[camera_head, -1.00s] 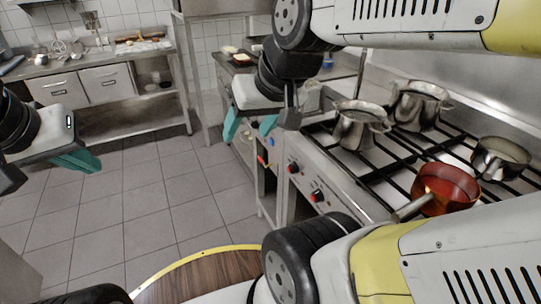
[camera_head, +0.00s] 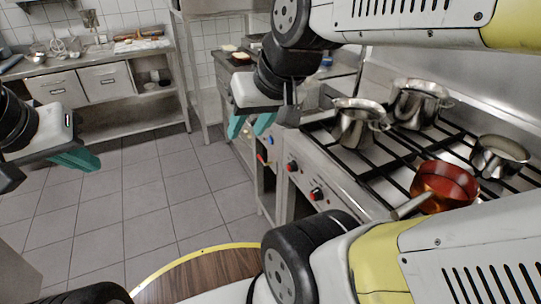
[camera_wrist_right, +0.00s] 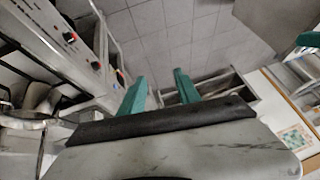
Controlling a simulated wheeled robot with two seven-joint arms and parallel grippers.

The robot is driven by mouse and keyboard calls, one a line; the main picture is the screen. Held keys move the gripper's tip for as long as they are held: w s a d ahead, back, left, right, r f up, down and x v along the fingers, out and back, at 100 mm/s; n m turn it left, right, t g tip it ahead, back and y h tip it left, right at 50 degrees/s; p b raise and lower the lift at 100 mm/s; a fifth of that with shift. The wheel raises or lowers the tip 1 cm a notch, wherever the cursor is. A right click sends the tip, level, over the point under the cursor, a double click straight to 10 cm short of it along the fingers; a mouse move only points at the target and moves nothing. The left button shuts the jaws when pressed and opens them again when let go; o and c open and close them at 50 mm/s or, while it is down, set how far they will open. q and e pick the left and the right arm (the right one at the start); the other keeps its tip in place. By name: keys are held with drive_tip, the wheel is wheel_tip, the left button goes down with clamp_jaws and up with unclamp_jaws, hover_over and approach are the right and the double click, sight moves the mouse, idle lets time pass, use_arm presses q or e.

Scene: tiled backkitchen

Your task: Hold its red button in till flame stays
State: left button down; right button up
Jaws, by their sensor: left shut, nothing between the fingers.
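The steel stove front (camera_head: 335,180) carries dark knobs with red parts, one upper (camera_head: 292,166) and one lower (camera_head: 316,194). Further left on the same row is a small red piece (camera_head: 262,158), with a blue one (camera_head: 271,141) above it. I cannot tell which is the red button. My right gripper (camera_head: 249,127) is open and empty, with teal fingers apart, left of the stove front and touching no knob. The right wrist view shows the gap between its fingers (camera_wrist_right: 159,82). My left gripper (camera_head: 77,160) is shut and empty over the floor at the left. No flame shows clearly.
Steel pots (camera_head: 357,122) and a red pan (camera_head: 444,186) stand on the burner grates. The red pan's handle juts out over the stove's front edge. A steel counter (camera_head: 95,58) stands at the back left. The tiled floor (camera_head: 150,195) between is clear.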

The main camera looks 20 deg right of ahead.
clamp_jaws()
idle(1.4)
